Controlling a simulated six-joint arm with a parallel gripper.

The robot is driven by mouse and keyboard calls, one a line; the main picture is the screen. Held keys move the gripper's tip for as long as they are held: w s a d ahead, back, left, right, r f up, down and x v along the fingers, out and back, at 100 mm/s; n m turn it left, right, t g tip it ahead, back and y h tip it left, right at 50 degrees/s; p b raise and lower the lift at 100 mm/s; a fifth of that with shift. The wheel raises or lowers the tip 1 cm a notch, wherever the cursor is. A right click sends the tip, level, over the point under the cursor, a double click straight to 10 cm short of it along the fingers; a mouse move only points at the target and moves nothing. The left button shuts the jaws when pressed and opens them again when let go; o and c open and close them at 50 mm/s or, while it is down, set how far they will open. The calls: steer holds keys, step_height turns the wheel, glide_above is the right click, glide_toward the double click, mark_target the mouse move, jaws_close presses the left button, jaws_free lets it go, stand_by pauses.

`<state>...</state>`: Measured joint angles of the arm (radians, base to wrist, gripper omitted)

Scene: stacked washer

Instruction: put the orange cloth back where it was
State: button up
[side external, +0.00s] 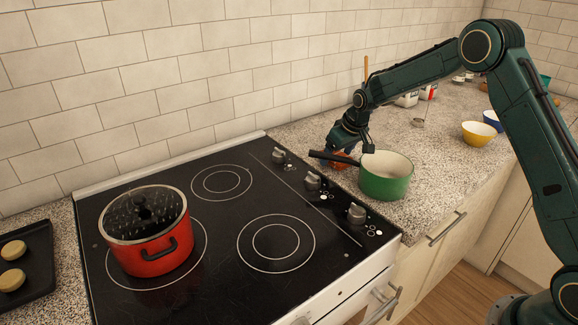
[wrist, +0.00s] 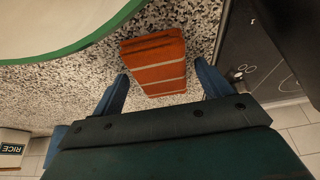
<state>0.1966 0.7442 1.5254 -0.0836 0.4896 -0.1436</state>
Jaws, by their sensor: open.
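The orange cloth (wrist: 153,58), folded with pale stripes, lies on the speckled counter between the pot and the stove. Whether the fingers touch the cloth I cannot tell.
The black stove (side external: 220,240) is to the left, bearing a red pot (side external: 150,252). Yellow (side external: 477,137) and blue (side external: 493,121) bowls stand at the right. A rice box (wrist: 12,148) shows in the wrist view.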

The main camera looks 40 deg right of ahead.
steer(key=v, duration=1.2)
steer(key=shift+s+r, duration=0.1)
steer(key=shift+r, duration=0.1)
stand_by(0.4)
steer(key=s+a+r, duration=0.3)
steer(key=s+r, duration=0.2)
steer(key=s, duration=0.4)
steer(key=s+a+r, duration=0.4)
steer(key=s+r, duration=0.2)
steer(key=s, duration=0.3)
steer(key=s+a+f, duration=0.1)
steer(key=s, duration=0.8)
steer(key=s+a+f+t, duration=0.1)
steer(key=s, duration=0.9)
steer(key=shift+a+f, duration=0.35)
steer(key=shift+a, duration=0.05)
